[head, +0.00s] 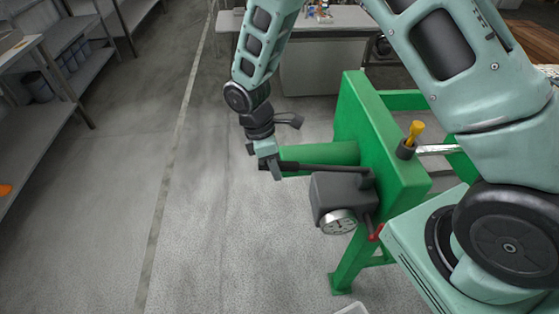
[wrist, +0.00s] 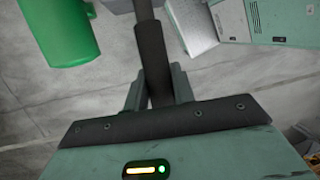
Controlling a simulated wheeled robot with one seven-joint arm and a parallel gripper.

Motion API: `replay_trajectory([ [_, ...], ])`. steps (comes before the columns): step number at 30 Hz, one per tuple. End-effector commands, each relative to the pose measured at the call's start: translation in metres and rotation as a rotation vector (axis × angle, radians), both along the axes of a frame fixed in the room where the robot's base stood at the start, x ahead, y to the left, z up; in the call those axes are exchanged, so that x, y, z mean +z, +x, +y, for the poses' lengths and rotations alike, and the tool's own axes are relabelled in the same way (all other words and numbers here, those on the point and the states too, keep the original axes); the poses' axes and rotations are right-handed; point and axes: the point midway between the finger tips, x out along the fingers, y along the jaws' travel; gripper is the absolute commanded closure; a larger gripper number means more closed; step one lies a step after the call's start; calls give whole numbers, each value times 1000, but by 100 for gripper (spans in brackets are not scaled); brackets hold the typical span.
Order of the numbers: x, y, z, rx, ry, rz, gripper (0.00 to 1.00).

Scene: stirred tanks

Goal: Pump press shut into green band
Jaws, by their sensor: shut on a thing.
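The pump (head: 340,193) is a dark grey block on the side of a green stand (head: 385,150). Its dark lever (head: 325,167) reaches out to the left, roughly level. A round white-faced gauge (head: 338,222) sits on the pump's front; its needle and any green band are too small to read. My gripper (head: 268,166) is shut on the lever's outer end. In the wrist view the lever's dark grip (wrist: 151,55) runs between the fingers of my gripper (wrist: 158,88). A small red-ended part (head: 376,233) sticks out low beside the pump.
A green cylinder (head: 330,154) juts from the stand just behind the lever. A yellow-handled item (head: 414,132) stands in a dark cup on the stand's top. Shelves (head: 80,65) line the left, a bench (head: 325,50) stands behind. The floor left of the pump is clear.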

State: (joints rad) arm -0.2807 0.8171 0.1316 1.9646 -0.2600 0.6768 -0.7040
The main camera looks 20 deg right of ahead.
Motion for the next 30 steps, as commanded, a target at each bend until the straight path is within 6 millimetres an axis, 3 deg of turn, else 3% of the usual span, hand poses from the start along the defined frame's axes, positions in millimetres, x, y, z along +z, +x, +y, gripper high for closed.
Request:
replay_trajectory([
  [1,-23,0,4,6,-44,15,100],
  [6,-49,1,5,2,-156,51,100],
  [19,-53,2,5,-1,-195,61,100],
  [20,-53,2,5,-1,-195,61,67],
  [21,-53,2,5,-1,-195,61,55],
  [30,-53,1,4,0,-195,63,53],
])
